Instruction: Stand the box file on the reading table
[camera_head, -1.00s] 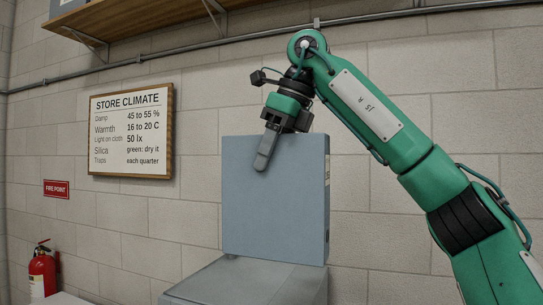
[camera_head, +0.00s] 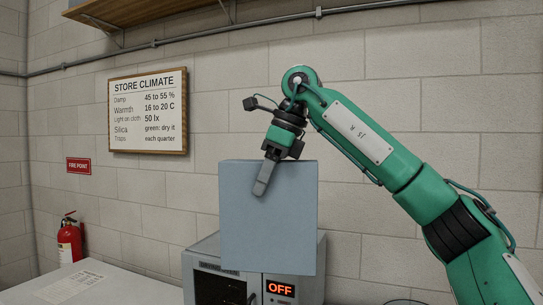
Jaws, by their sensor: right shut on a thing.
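The blue-grey box file (camera_head: 268,225) hangs upright in the middle of the head view. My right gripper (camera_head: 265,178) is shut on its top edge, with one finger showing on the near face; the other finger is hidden. The box file overlaps the front of a grey cabinet in the picture, and no support shows under it. A pale table top (camera_head: 125,290) lies at the lower left with a printed sheet (camera_head: 75,286) on it; I cannot tell if it is the reading table. My left gripper is out of view.
The grey cabinet (camera_head: 312,288) behind the box file has a dark window and a lit OFF display (camera_head: 280,289). A fire extinguisher (camera_head: 69,241) stands at the left by the wall. A wall sign (camera_head: 148,111) and a wooden shelf (camera_head: 150,10) are above.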

